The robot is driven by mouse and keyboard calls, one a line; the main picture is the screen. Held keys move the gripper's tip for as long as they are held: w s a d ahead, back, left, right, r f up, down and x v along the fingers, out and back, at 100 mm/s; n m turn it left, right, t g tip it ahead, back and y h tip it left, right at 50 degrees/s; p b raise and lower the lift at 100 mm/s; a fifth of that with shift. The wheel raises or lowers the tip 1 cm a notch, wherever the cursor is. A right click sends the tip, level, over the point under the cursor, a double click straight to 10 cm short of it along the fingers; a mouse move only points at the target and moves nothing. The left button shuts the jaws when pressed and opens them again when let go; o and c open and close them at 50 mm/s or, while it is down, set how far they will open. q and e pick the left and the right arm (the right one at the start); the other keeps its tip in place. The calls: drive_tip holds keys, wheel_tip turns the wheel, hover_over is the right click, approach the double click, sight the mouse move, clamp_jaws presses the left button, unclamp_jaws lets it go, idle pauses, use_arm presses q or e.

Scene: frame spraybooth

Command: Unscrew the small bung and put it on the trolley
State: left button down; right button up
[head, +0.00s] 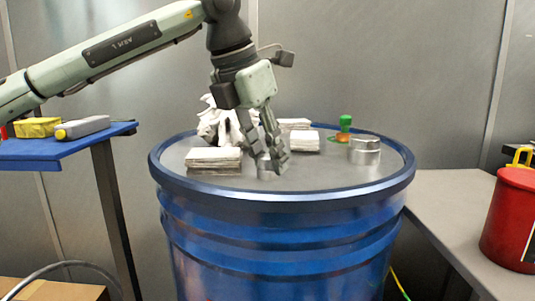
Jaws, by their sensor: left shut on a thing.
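The small bung (266,168) is a short silvery cylinder on the grey top of a blue drum (280,210). My left gripper (266,158) points down over it from above and is shut on it, with the fingers partly hiding it. I cannot tell from this view whether the bung has turned or lifted. A blue-topped stand (60,150), which looks like the trolley, is at the left. My right gripper is not in view.
Stacked white cloths (213,160), a crumpled rag (214,122), a green-handled item (345,125) and a larger silvery cylinder (364,151) sit on the drum. The trolley's top holds a yellow item (37,127) and a grey one (84,127). A red can (510,215) stands on a grey bench at right.

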use_arm(q)
drive_tip(key=shift+w+a+f+n+t+y+b, duration=0.15)
drive_tip(key=shift+n+t+y+b, duration=0.2)
drive_tip(key=shift+n+b, duration=0.6)
drive_tip(key=shift+n+y, duration=0.25)
drive_tip(key=shift+n, duration=1.2)
